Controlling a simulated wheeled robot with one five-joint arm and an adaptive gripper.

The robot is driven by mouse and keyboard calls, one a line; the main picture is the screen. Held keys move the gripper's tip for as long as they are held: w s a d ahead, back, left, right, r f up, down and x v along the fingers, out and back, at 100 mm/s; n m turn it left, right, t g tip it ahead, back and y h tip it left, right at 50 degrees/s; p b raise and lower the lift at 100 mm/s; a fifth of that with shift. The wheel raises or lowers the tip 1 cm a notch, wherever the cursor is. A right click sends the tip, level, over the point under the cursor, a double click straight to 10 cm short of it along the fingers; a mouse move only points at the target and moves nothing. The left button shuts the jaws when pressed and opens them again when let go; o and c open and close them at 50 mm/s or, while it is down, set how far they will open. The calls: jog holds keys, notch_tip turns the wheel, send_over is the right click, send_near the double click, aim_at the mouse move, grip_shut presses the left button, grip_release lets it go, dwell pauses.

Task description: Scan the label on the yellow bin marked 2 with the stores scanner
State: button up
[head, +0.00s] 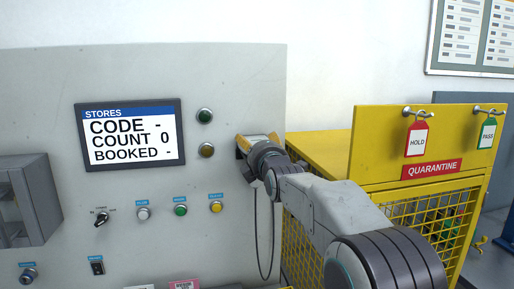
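My gripper (250,142) is up against the grey panel, right of the stores screen (130,134). Its fingers are mostly hidden behind my wrist, so I cannot tell whether they are open or shut. Yellow parts show at its end, but I cannot tell whether they belong to the gripper or to the scanner. A thin black cable (265,279) hangs in a loop below it. I cannot make out the stores scanner itself. The screen reads CODE -, COUNT 0, BOOKED -. No yellow bin marked 2 is in view.
The panel carries lamps, several buttons (180,210), a selector knob (101,219) and a grey box (36,200). A yellow mesh quarantine cage (375,150) stands at right, with a red HOLD tag (416,138) and a green PASS tag (487,134) on hooks.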

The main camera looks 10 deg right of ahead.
jog(key=c, duration=1.2)
jog(key=shift+o, duration=0.2)
jog(key=shift+r, duration=0.1)
jog(key=shift+r, duration=0.1)
jog(key=shift+r+p, duration=0.35)
jog(key=shift+r, duration=0.25)
jog(key=shift+s, duration=0.1)
